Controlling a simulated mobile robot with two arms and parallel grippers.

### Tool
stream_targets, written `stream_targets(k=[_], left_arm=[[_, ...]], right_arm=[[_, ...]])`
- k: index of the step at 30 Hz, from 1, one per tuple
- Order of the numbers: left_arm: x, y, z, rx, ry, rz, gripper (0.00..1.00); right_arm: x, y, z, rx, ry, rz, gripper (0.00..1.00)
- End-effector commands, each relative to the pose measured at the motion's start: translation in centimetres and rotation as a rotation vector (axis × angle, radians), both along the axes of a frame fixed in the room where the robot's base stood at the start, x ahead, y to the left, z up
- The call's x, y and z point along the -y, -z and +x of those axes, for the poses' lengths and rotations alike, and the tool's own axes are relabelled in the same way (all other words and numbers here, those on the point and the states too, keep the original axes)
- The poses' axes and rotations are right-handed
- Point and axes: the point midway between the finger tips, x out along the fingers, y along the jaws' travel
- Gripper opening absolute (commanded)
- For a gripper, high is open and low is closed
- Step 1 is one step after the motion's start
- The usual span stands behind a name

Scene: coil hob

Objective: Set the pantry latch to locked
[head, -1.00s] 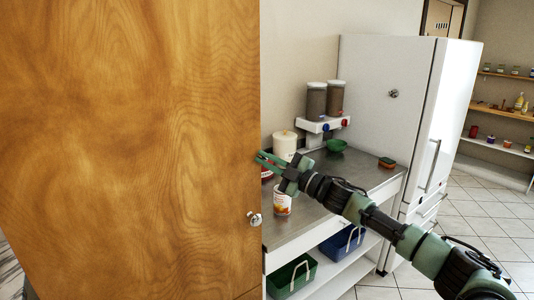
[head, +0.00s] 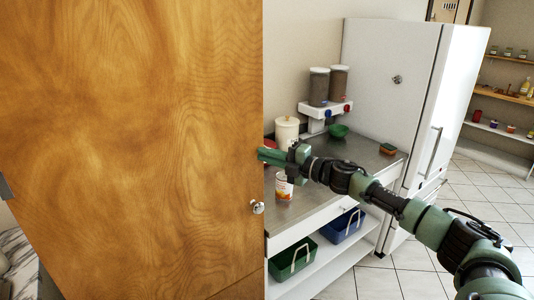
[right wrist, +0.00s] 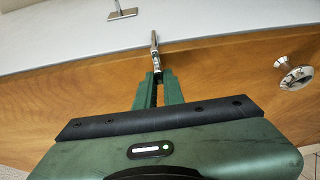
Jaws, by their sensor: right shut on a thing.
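A large wooden door (head: 130,130) fills the left of the head view, with a round metal knob (head: 257,207) low near its right edge. My right gripper (head: 264,154) is at that edge, and its fingertips are partly hidden by the door. In the right wrist view, my right gripper (right wrist: 156,78) is shut on a small metal latch lever (right wrist: 154,45) at the edge of the wooden panel. The knob also shows there (right wrist: 296,75). Whether the latch stands at locked cannot be read. My left gripper is not in view.
A steel counter (head: 350,168) behind my right arm holds a can (head: 284,187), a white canister (head: 287,131), a dispenser (head: 325,108) and a green bowl (head: 338,131). A white fridge (head: 385,85) stands beyond. Tiled floor (head: 470,195) is open at the right.

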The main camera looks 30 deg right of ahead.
Motion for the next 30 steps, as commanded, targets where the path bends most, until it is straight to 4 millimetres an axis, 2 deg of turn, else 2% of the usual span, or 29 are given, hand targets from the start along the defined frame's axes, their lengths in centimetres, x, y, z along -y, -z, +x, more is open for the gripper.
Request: stream_targets(k=[12, 13, 15, 25, 30], left_arm=[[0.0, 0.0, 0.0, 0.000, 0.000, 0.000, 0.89], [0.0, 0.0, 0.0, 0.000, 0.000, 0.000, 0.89], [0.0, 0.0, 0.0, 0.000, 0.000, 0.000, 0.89], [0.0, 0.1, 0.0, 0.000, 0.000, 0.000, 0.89], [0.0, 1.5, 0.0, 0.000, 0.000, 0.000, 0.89]], right_arm=[[0.0, 0.2, 0.0, -0.002, -0.001, -0.010, 0.00], [0.0, 0.2, 0.0, -0.002, -0.001, -0.010, 0.15], [0.0, 0.2, 0.0, -0.001, -0.001, -0.009, 0.31], [0.1, 0.2, -0.1, 0.000, 0.000, -0.008, 0.31], [1.0, 0.7, -1.8, -0.003, 0.001, -0.010, 0.31]])
